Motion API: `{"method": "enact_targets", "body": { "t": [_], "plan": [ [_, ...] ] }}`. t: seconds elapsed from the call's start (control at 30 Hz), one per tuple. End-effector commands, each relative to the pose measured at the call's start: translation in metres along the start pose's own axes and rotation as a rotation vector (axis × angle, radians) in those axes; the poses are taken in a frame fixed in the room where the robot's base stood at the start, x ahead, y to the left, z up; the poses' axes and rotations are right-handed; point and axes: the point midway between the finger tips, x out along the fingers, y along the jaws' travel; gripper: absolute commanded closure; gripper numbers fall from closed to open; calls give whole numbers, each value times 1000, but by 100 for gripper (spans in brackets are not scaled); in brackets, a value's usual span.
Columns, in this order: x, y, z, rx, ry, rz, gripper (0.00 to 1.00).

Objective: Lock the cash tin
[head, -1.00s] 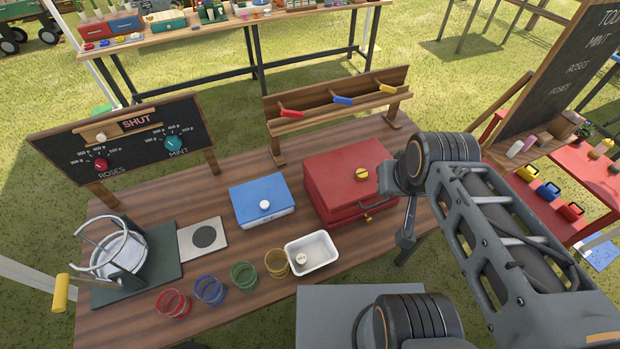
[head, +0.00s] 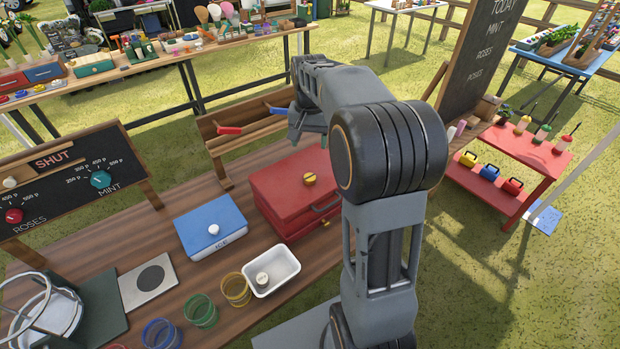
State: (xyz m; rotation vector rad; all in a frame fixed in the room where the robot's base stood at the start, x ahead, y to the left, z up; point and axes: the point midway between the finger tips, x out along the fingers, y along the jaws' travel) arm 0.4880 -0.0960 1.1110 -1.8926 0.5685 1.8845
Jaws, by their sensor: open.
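The red cash tin (head: 283,190) stands on the wooden table with its lid down. A round yellow knob with a dark mark (head: 310,179) is on its lid, and a handle is on its front. Behind the tin is a wooden rack (head: 238,143) holding a red-handled piece (head: 229,130) and a blue-handled piece (head: 278,110). The rack's right end, where a yellow-handled piece lay earlier, is hidden by my arm. My gripper (head: 306,134) is open, pointing down at the rack, above and behind the tin. Its fingertips are small and partly hidden.
A priced board (head: 84,180) stands at the left. A blackboard (head: 494,65) and red shelf stand (head: 535,151) are at the right.

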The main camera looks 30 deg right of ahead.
Motion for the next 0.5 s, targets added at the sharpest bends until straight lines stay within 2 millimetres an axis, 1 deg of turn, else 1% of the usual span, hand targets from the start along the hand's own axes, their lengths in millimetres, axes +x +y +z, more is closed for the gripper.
{"method": "enact_targets", "body": {
  "t": [0.17, 0.5],
  "plan": [
    [26, 1, -2, 9, -10, 4, 33],
    [90, 1, -2, 9, -9, 4, 33]
  ]
}}
